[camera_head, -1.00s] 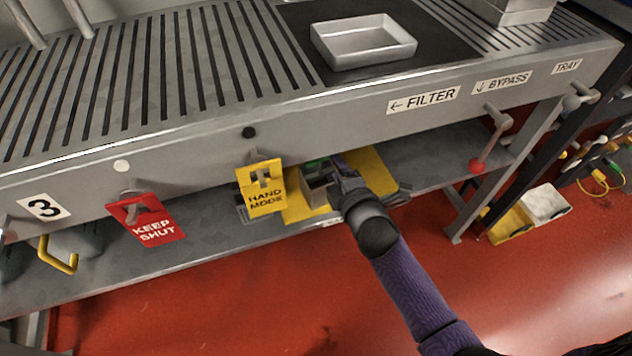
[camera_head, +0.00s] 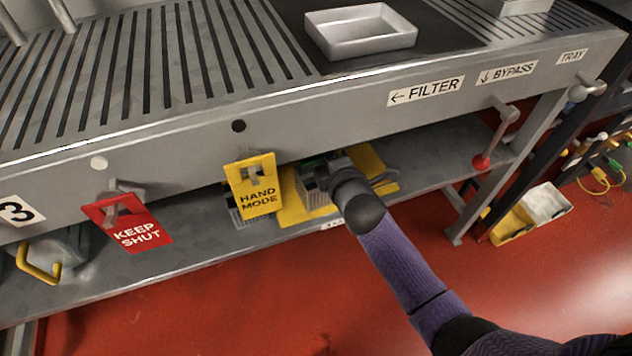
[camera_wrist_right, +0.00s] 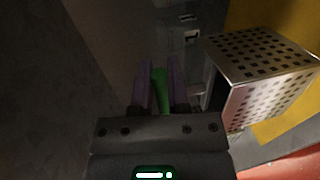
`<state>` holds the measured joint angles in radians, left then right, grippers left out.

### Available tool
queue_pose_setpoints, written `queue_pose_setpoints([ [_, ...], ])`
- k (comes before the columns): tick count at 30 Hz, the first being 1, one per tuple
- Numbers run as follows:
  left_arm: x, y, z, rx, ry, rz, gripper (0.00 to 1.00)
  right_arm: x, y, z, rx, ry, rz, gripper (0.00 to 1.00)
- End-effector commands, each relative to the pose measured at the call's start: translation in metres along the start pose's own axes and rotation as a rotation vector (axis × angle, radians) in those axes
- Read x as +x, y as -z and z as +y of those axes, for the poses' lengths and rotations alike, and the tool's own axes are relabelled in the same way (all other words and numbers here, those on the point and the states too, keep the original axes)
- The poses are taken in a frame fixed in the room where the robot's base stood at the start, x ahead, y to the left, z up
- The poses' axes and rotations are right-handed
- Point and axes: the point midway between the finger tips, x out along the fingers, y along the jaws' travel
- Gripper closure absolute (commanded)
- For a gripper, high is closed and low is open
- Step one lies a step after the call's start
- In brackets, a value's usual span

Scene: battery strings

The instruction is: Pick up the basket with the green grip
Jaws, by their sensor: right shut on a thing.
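In the right wrist view the green grip (camera_wrist_right: 160,88) stands between the two purple fingers of my right gripper (camera_wrist_right: 160,80), which is shut on it. A perforated metal basket (camera_wrist_right: 262,85) is just right of the fingers; how the grip joins it is hard to see. In the head view the basket (camera_head: 311,187) sits on the lower shelf, on a yellow piece, partly hidden by my right wrist. My right gripper's fingers are hidden there behind the wrist. My left gripper is not in view.
The bench front (camera_head: 330,115) overhangs the lower shelf (camera_head: 440,160). A yellow HAND MODE tag (camera_head: 257,195) hangs left of the basket, and a red KEEP SHUT tag (camera_head: 130,228) farther left. A red-knobbed lever (camera_head: 490,145) hangs at right. A white tray (camera_head: 360,32) sits on top.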

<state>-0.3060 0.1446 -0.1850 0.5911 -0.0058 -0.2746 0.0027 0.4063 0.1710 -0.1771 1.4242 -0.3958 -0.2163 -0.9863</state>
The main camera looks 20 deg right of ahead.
Motion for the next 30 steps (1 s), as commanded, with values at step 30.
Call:
queue_pose_setpoints([
  [30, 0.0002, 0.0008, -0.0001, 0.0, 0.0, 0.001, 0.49, -0.0002, 0.0002, -0.0013, 0.0, 0.003, 0.0, 1.0],
])
